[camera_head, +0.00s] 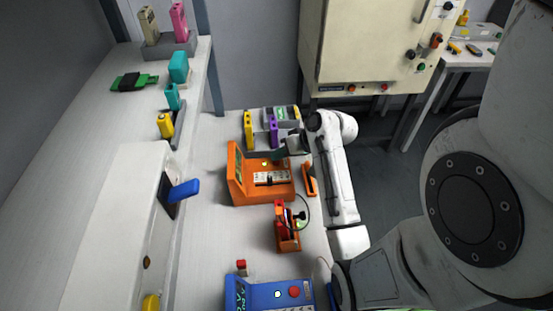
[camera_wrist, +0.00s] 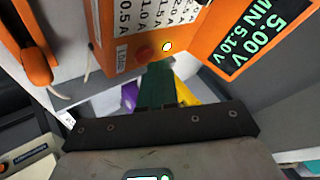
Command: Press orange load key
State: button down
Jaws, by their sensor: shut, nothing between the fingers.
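The orange tester (camera_head: 243,188) stands on the bench in the head view. In the wrist view its orange housing (camera_wrist: 205,42) has a lit display (camera_wrist: 262,37) reading 5.00 V and MIN 5.10 V, and a panel of current values. A round red-orange key (camera_wrist: 144,53) sits by a small label that seems to read LOAD, beside a lit pale lamp (camera_wrist: 167,46). My gripper (camera_wrist: 159,68) is shut and empty, its dark green fingertips just below the key and lamp. Whether they touch the housing I cannot tell. In the head view my gripper (camera_head: 277,154) is over the tester's far edge.
Purple (camera_head: 273,131) and yellow (camera_head: 249,130) pieces stand behind the tester. An orange handpiece (camera_head: 310,181) lies to its right. A smaller red-orange holder (camera_head: 288,238) and a blue tester (camera_head: 257,297) stand nearer. A shelf (camera_head: 105,120) runs along the left.

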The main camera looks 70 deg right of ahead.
aim_at(280, 164)
jog(key=shift+r, duration=0.25)
notch_tip(280, 164, up, 6)
jog(key=p, duration=0.6)
jog(key=shift+p, duration=0.35)
jog(key=shift+s+f, duration=0.1)
dwell(0.3)
